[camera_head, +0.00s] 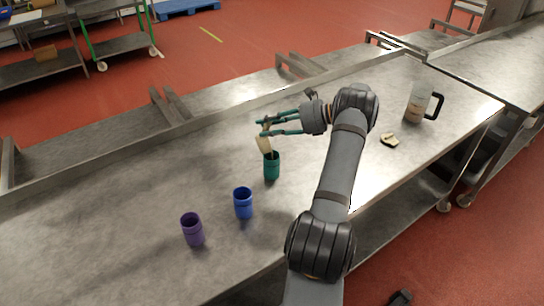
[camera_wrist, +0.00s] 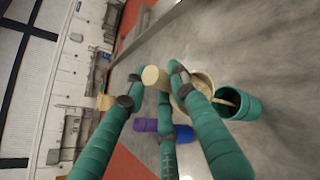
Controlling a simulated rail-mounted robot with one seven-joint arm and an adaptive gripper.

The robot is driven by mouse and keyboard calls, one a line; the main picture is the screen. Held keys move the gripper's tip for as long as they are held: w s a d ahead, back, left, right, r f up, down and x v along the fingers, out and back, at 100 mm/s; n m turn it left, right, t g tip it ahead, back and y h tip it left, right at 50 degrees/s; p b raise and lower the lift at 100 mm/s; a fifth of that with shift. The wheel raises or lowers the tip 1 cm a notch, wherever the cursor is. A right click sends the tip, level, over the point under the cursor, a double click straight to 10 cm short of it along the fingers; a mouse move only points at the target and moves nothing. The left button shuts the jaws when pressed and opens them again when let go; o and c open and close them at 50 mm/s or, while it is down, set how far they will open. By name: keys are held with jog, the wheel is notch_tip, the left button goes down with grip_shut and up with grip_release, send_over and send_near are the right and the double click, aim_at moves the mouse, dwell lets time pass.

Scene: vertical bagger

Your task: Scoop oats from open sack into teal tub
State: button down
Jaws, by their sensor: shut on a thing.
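My gripper (camera_head: 262,128) has teal fingers and is shut on a pale beige scoop (camera_head: 264,146), which hangs tilted at the mouth of the teal tub (camera_head: 272,169). In the wrist view my gripper (camera_wrist: 157,84) has the scoop's round beige end (camera_wrist: 154,76) between its fingers. The scoop's bowl (camera_wrist: 203,82) is partly hidden behind a finger. The teal tub (camera_wrist: 241,103) lies just beyond it, with something beige at its mouth. I cannot tell whether this is oats or part of the scoop. I cannot make out an open sack.
A blue tub (camera_head: 243,204) and a purple tub (camera_head: 193,231) stand left of the teal tub on the steel table (camera_head: 110,225). A clear jug with a black handle (camera_head: 416,104) and a small tan item (camera_head: 390,140) are at the right. The left tabletop is clear.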

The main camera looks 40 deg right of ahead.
jog(key=shift+a+r, duration=0.1)
jog(key=shift+a, duration=0.15)
jog(key=shift+d+f+y+b, duration=0.2)
jog(key=shift+d+y+b, duration=0.1)
jog(key=shift+b, duration=0.2)
jog(key=shift+s+d+r+t, duration=0.1)
jog(key=shift+s+d+t, duration=0.05)
jog(key=shift+d+t, duration=0.2)
jog(key=shift+a+r, duration=0.1)
jog(key=shift+s+d+f+m+y+b, duration=0.1)
jog(key=shift+d+f+m+y+b, duration=0.25)
jog(key=shift+b, duration=0.4)
jog(key=shift+s+d+r, duration=0.1)
jog(key=shift+d+r, duration=0.15)
